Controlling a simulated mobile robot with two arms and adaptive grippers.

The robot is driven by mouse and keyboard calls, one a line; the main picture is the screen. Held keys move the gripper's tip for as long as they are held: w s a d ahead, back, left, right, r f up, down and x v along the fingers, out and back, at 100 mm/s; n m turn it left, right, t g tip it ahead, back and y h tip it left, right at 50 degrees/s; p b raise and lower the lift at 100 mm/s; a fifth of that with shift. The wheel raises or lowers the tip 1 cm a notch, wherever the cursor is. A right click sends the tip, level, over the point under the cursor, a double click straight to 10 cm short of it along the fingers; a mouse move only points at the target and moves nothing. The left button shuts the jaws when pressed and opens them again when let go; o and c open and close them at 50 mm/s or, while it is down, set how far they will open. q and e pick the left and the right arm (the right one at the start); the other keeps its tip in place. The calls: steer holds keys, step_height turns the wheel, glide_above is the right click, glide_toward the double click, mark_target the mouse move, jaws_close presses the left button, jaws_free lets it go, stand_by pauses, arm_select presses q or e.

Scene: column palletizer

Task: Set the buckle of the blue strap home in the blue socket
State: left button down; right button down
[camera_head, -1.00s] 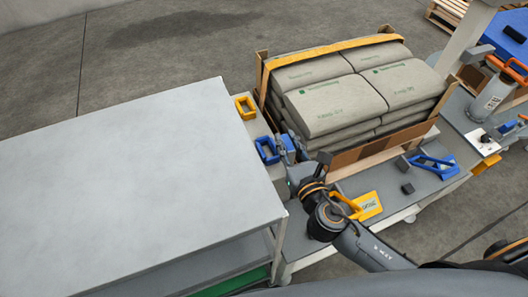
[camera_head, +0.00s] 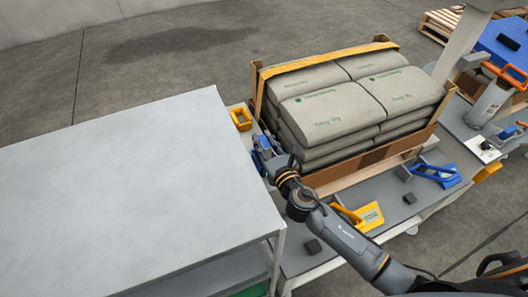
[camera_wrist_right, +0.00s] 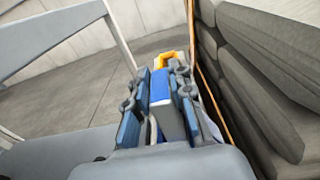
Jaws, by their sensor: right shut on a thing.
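My right gripper (camera_head: 265,152) is at the blue socket (camera_head: 258,143), on the ledge between the grey table and the sack pallet. In the right wrist view its two fingers (camera_wrist_right: 160,100) are shut on the blue buckle (camera_wrist_right: 160,86), which shows between them with a grey part below. The gripper covers much of the socket in the head view, so I cannot tell whether the buckle is inside it or just at it. The blue strap is not clearly seen. My left gripper is not in view.
A yellow socket (camera_head: 240,117) sits just beyond the blue one. Stacked sacks (camera_head: 345,100) in a cardboard-sided pallet stand close on the right. The grey table (camera_head: 130,190) is close on the left. A yellow handle (camera_head: 367,216) and a blue handle (camera_head: 437,176) lie nearer.

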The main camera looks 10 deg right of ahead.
mark_target(268, 156)
steer(key=shift+f+b, duration=0.6)
steer(key=shift+f, duration=0.9)
steer(key=shift+f, duration=0.15)
steer(key=c, duration=1.2)
jaws_free()
steer(key=shift+o, duration=0.2)
